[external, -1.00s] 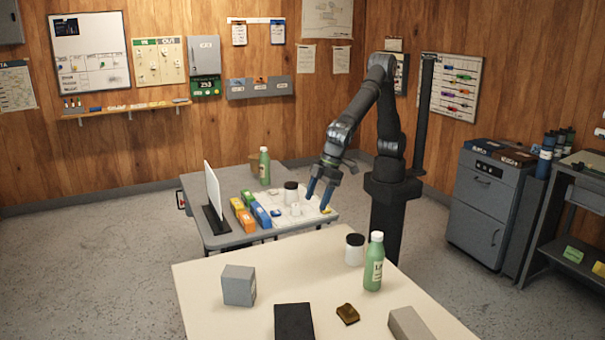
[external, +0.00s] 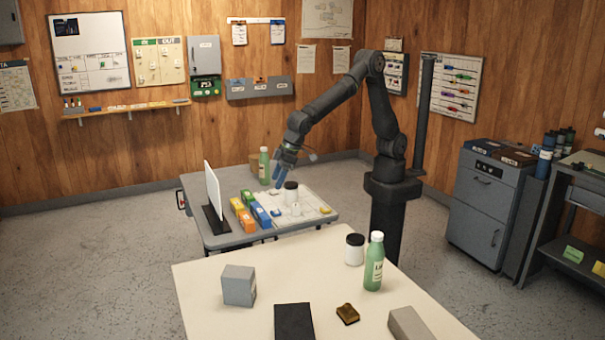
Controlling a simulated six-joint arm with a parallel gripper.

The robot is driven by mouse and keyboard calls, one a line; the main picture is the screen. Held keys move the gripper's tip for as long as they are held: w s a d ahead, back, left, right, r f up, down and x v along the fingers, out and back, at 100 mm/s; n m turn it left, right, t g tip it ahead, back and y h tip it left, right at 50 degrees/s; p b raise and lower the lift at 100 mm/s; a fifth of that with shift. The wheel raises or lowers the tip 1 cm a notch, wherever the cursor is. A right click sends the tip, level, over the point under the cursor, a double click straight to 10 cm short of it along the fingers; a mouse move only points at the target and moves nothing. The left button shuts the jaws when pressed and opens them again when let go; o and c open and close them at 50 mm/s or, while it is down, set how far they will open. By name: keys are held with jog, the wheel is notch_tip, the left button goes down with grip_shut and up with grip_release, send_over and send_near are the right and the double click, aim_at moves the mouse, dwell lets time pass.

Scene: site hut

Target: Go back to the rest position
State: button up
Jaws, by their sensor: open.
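My gripper (external: 281,172) has blue fingers and hangs above the back part of the grey table (external: 235,238). It is open and no object shows between its fingers. Below it and a little to the right stands a white jar with a dark lid (external: 291,196). A green bottle (external: 264,166) stands just left of and behind the fingers. My arm reaches out to the left from its dark column.
Orange and blue boxes (external: 261,215) and a white upright panel (external: 212,192) stand left on the grey table. A white tray (external: 312,216) holds small items. A cream table (external: 210,286) in front bears a grey box (external: 238,286), a jar and another green bottle (external: 374,262).

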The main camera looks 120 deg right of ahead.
jog(key=s+d+m+h, duration=0.1)
jog(key=s+d+m, duration=0.2)
jog(key=d, duration=1.5)
jog(key=s+d+m+g+h, duration=0.1)
jog(key=s+d+m, duration=0.3)
jog(key=d, duration=1.5)
jog(key=shift+s+r+h, duration=0.15)
jog(key=shift+s+h, duration=0.15)
jog(key=shift+s, duration=0.05)
